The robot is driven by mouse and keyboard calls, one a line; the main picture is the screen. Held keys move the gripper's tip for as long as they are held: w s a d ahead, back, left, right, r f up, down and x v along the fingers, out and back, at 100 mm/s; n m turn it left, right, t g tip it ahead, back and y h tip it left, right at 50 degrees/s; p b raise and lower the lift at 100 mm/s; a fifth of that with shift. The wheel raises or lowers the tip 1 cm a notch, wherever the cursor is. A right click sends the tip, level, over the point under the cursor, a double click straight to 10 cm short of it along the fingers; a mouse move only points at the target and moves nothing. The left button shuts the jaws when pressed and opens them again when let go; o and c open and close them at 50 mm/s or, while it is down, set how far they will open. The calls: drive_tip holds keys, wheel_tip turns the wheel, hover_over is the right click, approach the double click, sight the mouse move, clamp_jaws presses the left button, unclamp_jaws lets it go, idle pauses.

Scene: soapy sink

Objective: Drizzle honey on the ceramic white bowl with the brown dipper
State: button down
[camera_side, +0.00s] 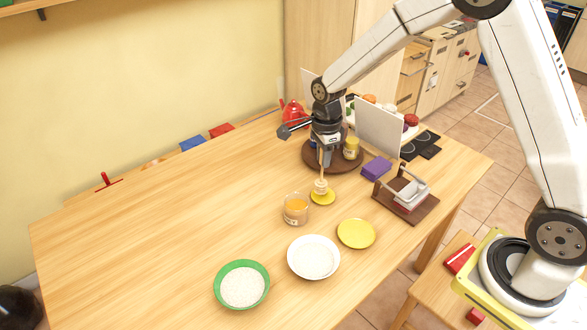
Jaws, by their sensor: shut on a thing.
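My gripper (328,141) points down over the middle right of the table, shut on the handle of the brown dipper (320,184). The dipper hangs upright with its ridged head low over a small yellow saucer (322,197); I cannot tell whether it touches. A glass jar of amber honey (296,209) stands just in front and to the left of the dipper. The ceramic white bowl (314,258) sits nearer the front, with pale contents, apart from the dipper.
A green bowl (242,284) with white contents is left of the white bowl, and a yellow plate (356,233) is right. A purple sponge (377,168), a wooden rack (405,195) and a brown round tray (319,154) with jars stand near. The table's left is clear.

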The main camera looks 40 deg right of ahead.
drive_tip(key=w+a, duration=0.4)
drive_tip(key=shift+w, duration=0.4)
drive_tip(key=shift+f, duration=0.25)
wheel_tip(320, 180, down, 10)
drive_tip(key=shift+f, duration=0.15)
idle(1.0)
idle(1.2)
wheel_tip(320, 180, up, 9)
idle(1.2)
drive_tip(key=shift+a+f, duration=0.1)
drive_tip(key=shift+f, duration=0.05)
